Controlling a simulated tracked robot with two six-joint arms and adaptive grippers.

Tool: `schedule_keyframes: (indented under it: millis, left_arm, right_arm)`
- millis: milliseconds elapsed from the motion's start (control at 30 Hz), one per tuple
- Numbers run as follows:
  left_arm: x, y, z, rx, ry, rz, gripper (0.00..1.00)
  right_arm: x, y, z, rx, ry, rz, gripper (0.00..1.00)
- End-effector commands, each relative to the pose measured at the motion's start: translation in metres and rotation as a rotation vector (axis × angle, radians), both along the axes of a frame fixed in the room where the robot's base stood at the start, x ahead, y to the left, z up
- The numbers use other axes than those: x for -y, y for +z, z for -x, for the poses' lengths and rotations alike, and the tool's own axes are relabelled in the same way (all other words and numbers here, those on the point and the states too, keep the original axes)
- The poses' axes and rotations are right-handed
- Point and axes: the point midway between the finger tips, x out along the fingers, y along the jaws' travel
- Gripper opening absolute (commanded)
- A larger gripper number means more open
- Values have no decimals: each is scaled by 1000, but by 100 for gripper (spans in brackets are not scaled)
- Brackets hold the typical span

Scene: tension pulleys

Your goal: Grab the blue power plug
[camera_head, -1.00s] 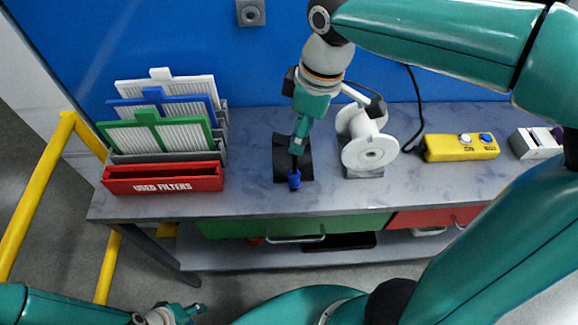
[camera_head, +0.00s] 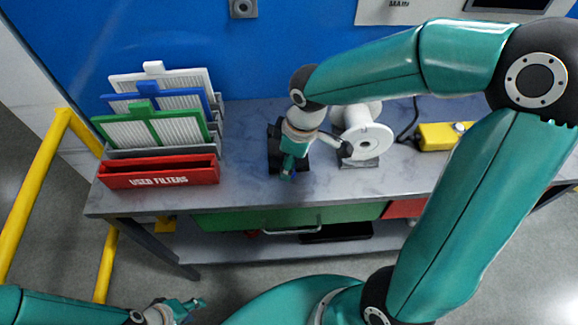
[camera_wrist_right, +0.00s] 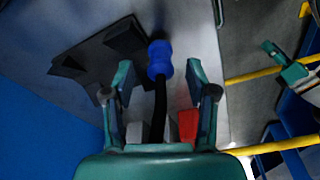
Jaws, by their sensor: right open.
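The blue power plug (camera_wrist_right: 160,59) shows in the right wrist view at the end of a black cable (camera_wrist_right: 159,108), beside a black holder (camera_wrist_right: 92,58). My right gripper (camera_wrist_right: 160,70) is open, with one finger on each side of the plug and cable in that view; I see gaps on both sides. In the head view my right gripper (camera_head: 287,172) points down over the black holder (camera_head: 273,158) and hides most of the plug. My left gripper (camera_head: 190,304) is low at the left, away from the bench; its fingers look apart and empty.
A white spool (camera_head: 366,141) stands just right of my right gripper on the grey bench (camera_head: 240,190).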

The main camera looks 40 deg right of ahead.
Motion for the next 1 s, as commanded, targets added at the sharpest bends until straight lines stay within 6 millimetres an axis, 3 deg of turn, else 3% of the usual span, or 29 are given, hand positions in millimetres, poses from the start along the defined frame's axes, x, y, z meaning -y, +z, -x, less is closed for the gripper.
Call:
schedule_keyframes:
  millis: [133, 400, 733, 1000]
  left_arm:
    - [0, 0, 0, 0, 0, 0, 40]
    - [0, 0, 0, 0, 0, 0, 40]
    - [0, 0, 0, 0, 0, 0, 40]
    - [0, 0, 0, 0, 0, 0, 40]
  right_arm:
    - [-2, -16, -1, -2, 1, 0, 57]
    - [-2, -19, -2, 1, 0, -1, 57]
    - [-2, -19, -2, 1, 0, 0, 2]
    - [-2, -18, -2, 1, 1, 0, 0]
